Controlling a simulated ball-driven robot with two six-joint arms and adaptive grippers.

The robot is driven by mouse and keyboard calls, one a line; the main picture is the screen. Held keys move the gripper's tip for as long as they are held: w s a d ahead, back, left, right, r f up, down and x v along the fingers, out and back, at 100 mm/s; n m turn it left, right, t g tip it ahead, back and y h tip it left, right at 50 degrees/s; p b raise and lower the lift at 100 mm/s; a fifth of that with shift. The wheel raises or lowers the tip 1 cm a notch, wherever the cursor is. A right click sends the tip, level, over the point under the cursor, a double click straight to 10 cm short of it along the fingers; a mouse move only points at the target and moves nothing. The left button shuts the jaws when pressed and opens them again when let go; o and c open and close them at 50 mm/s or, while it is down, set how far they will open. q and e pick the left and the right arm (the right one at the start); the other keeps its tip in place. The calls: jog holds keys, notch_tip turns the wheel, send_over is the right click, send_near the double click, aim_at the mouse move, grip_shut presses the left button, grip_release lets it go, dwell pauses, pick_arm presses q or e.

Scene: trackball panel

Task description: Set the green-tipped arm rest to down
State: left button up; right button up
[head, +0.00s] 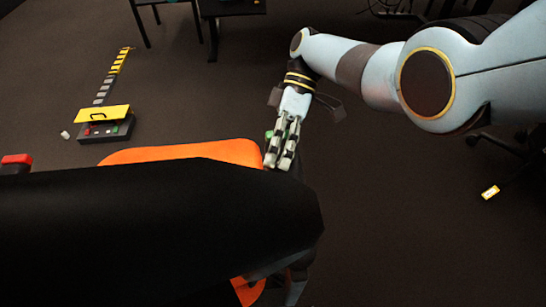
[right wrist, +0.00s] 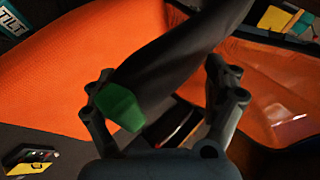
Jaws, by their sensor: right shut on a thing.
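The green-tipped arm rest is a dark bar ending in a green tip (right wrist: 120,107) in the right wrist view. The dark bar (right wrist: 185,45) runs up and right from the tip, over an orange surface. My right gripper (head: 279,160) is at the right end of the orange seat (head: 190,152) in the head view. It is shut on the arm rest, with one finger beside the green tip. A bit of green (head: 269,134) shows beside its fingers. The bar's pivot is not clear.
A large black shape fills the lower left of the head view and hides part of the orange seat. A panel with a yellow lid (head: 103,114) is on the floor at the left. A desk stands at the back. The dark floor at right is mostly clear.

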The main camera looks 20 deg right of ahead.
jog(key=v, duration=1.1)
jog(key=shift+a, duration=0.1)
jog(key=c, duration=0.3)
